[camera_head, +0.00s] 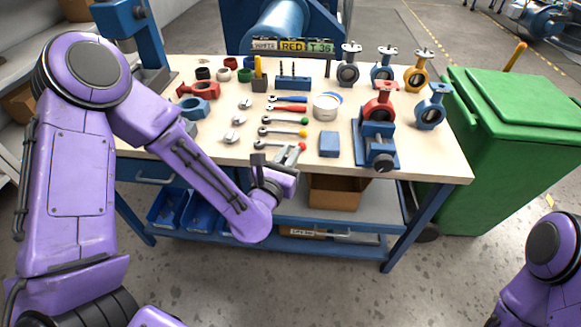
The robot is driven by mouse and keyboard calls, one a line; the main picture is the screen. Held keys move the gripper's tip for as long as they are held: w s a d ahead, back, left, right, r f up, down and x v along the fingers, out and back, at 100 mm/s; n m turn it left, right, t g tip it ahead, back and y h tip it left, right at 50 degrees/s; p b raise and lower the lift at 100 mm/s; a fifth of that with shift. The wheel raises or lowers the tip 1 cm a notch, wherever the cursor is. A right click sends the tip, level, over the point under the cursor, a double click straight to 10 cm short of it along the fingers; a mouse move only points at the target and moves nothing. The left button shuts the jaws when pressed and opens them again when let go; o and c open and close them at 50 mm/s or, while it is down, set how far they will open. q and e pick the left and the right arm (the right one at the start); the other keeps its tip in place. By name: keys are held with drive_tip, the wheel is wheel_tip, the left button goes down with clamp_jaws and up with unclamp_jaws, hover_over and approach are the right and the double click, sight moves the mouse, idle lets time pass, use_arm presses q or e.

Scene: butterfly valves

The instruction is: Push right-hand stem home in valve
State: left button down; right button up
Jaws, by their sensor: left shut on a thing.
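A dark grey valve (348,70), a blue valve (381,73) and a yellow valve (416,77) stand behind. Which stem is the right-hand one, and how deep it sits, I cannot tell. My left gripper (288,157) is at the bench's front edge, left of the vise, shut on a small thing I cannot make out. My right gripper is out of view.
Pipe rings and tools fill the bench's left. A green bin (510,150) stands close on the right.

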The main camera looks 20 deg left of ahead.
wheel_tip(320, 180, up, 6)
drive_tip(key=p, duration=0.6)
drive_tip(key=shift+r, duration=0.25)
